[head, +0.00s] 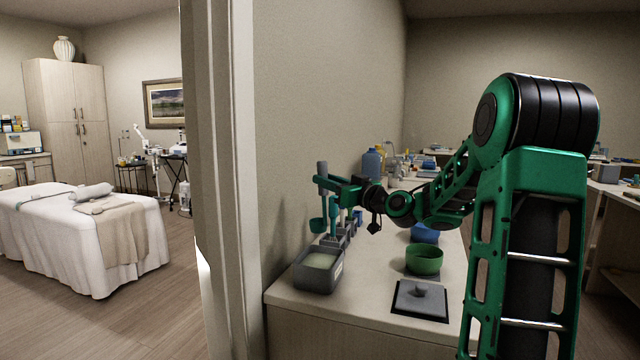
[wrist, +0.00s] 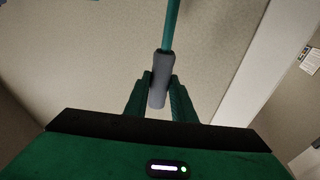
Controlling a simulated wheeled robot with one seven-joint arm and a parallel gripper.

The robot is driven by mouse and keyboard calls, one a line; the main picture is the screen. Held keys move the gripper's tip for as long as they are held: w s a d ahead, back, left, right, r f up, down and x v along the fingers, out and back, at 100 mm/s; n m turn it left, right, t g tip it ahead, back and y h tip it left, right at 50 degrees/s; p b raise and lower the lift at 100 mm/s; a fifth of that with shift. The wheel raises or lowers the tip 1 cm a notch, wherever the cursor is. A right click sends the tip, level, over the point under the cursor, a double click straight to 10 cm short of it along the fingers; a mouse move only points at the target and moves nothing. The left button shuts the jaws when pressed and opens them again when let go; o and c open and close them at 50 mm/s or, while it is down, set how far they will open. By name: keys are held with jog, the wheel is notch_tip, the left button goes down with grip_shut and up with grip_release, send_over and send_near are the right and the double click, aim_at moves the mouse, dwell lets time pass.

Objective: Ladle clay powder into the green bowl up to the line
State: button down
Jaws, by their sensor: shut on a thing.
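My gripper (head: 326,182) is shut on the grey handle of a ladle (wrist: 158,82). In the wrist view the handle sits between the two green fingers, with the teal shaft running upward out of frame. What the cup holds is hidden. The grey tub (head: 318,278) is open and holds a pale powder. The green bowl (head: 424,261) stands on the counter to the right of the tub. Its inside and any line cannot be made out.
A dark square tray or lid with a knob (head: 420,299) lies at the counter's front. A blue bowl (head: 425,233) stands behind the green bowl. Other containers and a teal-handled tool stand behind the tub, near the wall. A blue bottle (head: 371,164) is farther back.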

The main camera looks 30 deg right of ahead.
dwell(0.3)
send_over(324, 229)
jog(key=shift+g, duration=0.3)
jog(key=shift+f, duration=4.05)
jog(key=shift+d+f, duration=0.1)
jog(key=shift+f, duration=3.1)
jog(key=shift+s+f, duration=0.1)
jog(key=shift+f, duration=0.1)
jog(key=shift+s, duration=0.1)
